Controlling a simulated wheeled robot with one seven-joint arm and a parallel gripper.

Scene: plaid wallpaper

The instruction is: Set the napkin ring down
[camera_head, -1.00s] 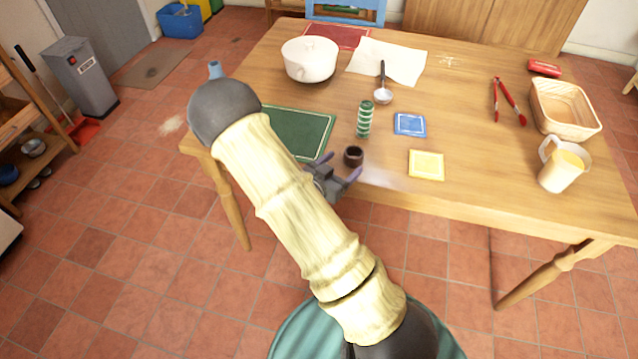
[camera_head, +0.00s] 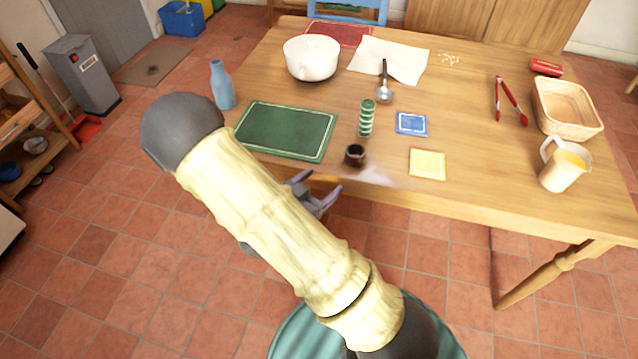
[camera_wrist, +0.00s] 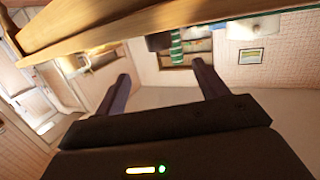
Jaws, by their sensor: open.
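A small dark brown napkin ring (camera_head: 355,155) stands on the wooden table (camera_head: 480,165) near its front edge. It is right of the green placemat (camera_head: 285,131) and just in front of the green-striped cylinder (camera_head: 366,118). My gripper (camera_head: 319,183) is open and empty, off the table's front edge, apart from the ring and to its lower left. In the wrist view my gripper (camera_wrist: 165,83) shows two spread purple fingers with nothing between them. The table edge crosses above them there.
A blue bottle (camera_head: 222,86) stands at the table's left edge. Blue (camera_head: 411,124) and yellow (camera_head: 427,164) coasters lie to the ring's right. Farther off are a white pot (camera_head: 311,58), ladle (camera_head: 384,88), red tongs (camera_head: 510,101), basket (camera_head: 567,108) and pitcher (camera_head: 562,167).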

